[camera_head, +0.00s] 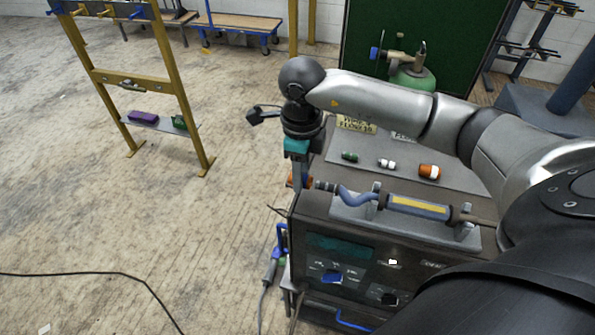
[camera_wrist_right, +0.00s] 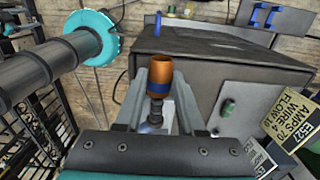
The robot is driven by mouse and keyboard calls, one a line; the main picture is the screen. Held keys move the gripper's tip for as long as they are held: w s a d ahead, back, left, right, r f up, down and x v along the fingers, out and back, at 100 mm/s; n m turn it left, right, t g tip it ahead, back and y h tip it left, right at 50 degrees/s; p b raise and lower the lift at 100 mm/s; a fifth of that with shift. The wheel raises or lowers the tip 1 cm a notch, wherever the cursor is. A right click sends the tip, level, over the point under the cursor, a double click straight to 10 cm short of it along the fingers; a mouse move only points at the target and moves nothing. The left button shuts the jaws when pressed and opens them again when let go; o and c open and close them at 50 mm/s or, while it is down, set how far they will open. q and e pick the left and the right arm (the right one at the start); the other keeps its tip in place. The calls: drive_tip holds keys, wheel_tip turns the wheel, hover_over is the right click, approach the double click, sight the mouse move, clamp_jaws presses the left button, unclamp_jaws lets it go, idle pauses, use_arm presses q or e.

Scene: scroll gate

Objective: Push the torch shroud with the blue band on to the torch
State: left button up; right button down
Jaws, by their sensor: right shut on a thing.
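The orange torch shroud with the blue band (camera_wrist_right: 157,80) is between the fingers of my right gripper (camera_wrist_right: 160,95), its open end facing away from the wrist. In the head view my right gripper (camera_head: 298,178) points down at the welding machine's left edge, with the orange shroud (camera_head: 291,182) at its fingertips. The torch (camera_head: 415,207), with a yellow stripe and a bent blue neck (camera_head: 352,196), lies in a grey cradle, its tip toward the gripper. A dark grey tip is just below the band in the wrist view. How far the shroud covers it is hidden. My left gripper is out of view.
A plate on the machine holds a green part (camera_head: 349,156), a white part (camera_head: 387,163) and an orange-and-white part (camera_head: 429,171). Cables hang at the machine's left side. A yellow frame (camera_head: 128,80) stands further left, with open floor between.

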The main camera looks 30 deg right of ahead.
sight(322, 183)
drive_tip(key=shift+s+d, duration=0.4)
drive_tip(key=shift+s, duration=0.1)
drive_tip(key=shift+s+d, duration=0.1)
idle(0.4)
drive_tip(key=shift+s+d, duration=0.15)
idle(0.4)
drive_tip(key=shift+s+d, duration=0.4)
drive_tip(key=shift+s, duration=0.1)
drive_tip(key=shift+s+d, duration=0.1)
drive_tip(key=shift+b, duration=0.35)
drive_tip(key=shift+s+d, duration=0.3)
drive_tip(key=shift+s, duration=0.05)
idle(0.6)
drive_tip(key=shift+b, duration=0.3)
